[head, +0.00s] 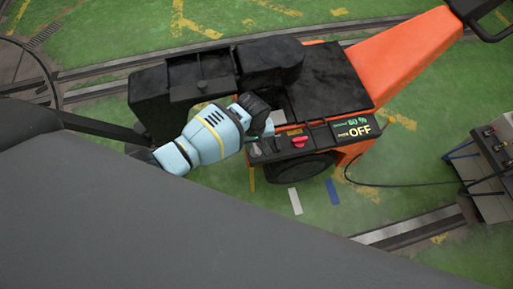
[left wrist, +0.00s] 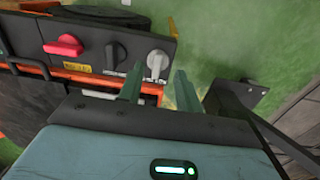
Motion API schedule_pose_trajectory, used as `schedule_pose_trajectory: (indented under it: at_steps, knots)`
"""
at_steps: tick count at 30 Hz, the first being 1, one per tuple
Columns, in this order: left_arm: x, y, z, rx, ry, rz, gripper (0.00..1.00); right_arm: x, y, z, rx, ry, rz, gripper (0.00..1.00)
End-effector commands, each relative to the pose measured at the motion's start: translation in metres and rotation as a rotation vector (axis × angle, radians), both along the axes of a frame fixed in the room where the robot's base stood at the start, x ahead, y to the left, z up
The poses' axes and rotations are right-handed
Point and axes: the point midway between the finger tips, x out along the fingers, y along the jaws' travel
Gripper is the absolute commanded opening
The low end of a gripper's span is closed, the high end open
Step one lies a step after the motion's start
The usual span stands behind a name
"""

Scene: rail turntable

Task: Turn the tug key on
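The orange and black tug (head: 395,55) stands with its control panel facing me; its display (head: 354,129) reads power OFF and 50 %. In the left wrist view the panel carries a silver-grey key (left wrist: 157,62), a black knob (left wrist: 115,56) and a red handle (left wrist: 64,46). My left gripper (left wrist: 160,83) is open, and the key shows between its two fingertips. I cannot tell whether a finger touches it. In the head view the left gripper (head: 262,130) is at the panel's left end, beside the red handle (head: 299,141). My right gripper is out of view.
A grey box with switches (head: 492,150) stands at the right, with a black cable running toward the tug. Rails (head: 410,228) cross the green floor. White and blue strips (head: 333,192) lie in front of the tug. A large dark surface fills the lower left.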

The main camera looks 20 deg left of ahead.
Motion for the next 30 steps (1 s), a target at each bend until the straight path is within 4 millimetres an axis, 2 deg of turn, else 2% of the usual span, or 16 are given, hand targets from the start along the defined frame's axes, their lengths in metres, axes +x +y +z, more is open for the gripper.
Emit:
schedule_pose_trajectory:
  at_steps: [1, 5, 13, 17, 24, 30]
  knots:
    - [0.008, 0.003, 0.002, 0.014, 0.006, 0.015, 0.35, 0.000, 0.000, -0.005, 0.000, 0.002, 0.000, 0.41]
    - [0.019, 0.008, 0.010, 0.034, 0.018, 0.044, 0.35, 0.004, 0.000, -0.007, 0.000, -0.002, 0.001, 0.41]
    - [0.020, 0.008, 0.008, 0.037, 0.022, 0.050, 0.35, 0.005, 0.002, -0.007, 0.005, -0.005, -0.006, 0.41]
    - [0.019, 0.008, -0.006, 0.038, 0.024, 0.049, 0.35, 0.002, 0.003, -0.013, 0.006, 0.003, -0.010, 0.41]
    - [0.019, 0.008, -0.044, 0.037, 0.024, 0.048, 0.35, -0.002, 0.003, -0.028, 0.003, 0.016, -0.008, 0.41]
    - [0.020, 0.008, -0.062, 0.037, 0.022, 0.048, 0.35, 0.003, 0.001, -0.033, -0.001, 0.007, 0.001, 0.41]
